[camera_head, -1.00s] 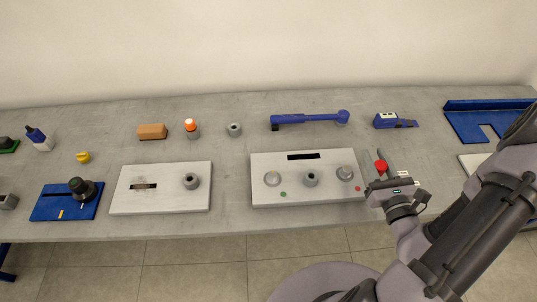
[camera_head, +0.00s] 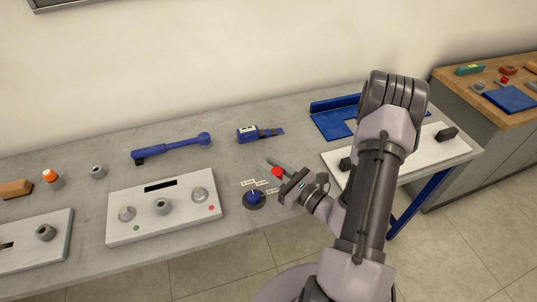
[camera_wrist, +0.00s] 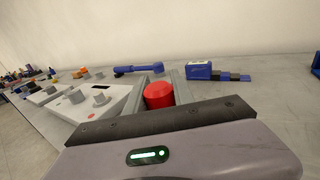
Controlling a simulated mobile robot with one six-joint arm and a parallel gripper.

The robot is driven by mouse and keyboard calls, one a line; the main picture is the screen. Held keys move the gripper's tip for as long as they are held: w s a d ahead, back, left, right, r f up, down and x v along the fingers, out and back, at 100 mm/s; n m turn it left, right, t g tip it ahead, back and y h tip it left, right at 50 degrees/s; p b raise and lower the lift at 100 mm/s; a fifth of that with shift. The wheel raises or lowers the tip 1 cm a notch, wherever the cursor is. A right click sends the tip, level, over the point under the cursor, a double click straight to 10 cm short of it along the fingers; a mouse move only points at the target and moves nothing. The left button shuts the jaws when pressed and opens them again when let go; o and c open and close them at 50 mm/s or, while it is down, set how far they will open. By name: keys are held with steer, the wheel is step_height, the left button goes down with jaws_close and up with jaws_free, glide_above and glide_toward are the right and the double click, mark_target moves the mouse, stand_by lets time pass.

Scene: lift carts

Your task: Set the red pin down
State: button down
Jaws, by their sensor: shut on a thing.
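The red pin (camera_head: 277,171) shows as a round red head at my gripper, over the bench to the right of the white panel. In the wrist view the red pin (camera_wrist: 158,95) is between the two grey fingers. My gripper (camera_head: 274,168) is shut on it; the wrist view also shows my gripper (camera_wrist: 160,88). The lower part of the pin is hidden, and I cannot tell whether it touches the bench (camera_head: 232,170).
A blue knob (camera_head: 254,198) with small labels sits just left of my gripper. The white panel (camera_head: 165,207) with metal knobs is further left. A blue bracket (camera_head: 328,118) is at the back right.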

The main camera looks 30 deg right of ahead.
steer(key=d, duration=0.3)
steer(key=w+d+f+b, duration=0.1)
steer(key=d, duration=0.3)
steer(key=d+b, duration=0.1)
steer(key=d, duration=0.3)
steer(key=shift+w+f, duration=0.2)
steer(key=shift+w, duration=0.15)
step_height(320, 180, down, 4)
steer(key=shift+d+r+b, duration=0.1)
steer(key=shift+r+b, duration=0.15)
steer(key=shift+b, duration=0.8)
steer(key=shift+r, duration=0.15)
steer(key=c, duration=1.1)
jaws_free()
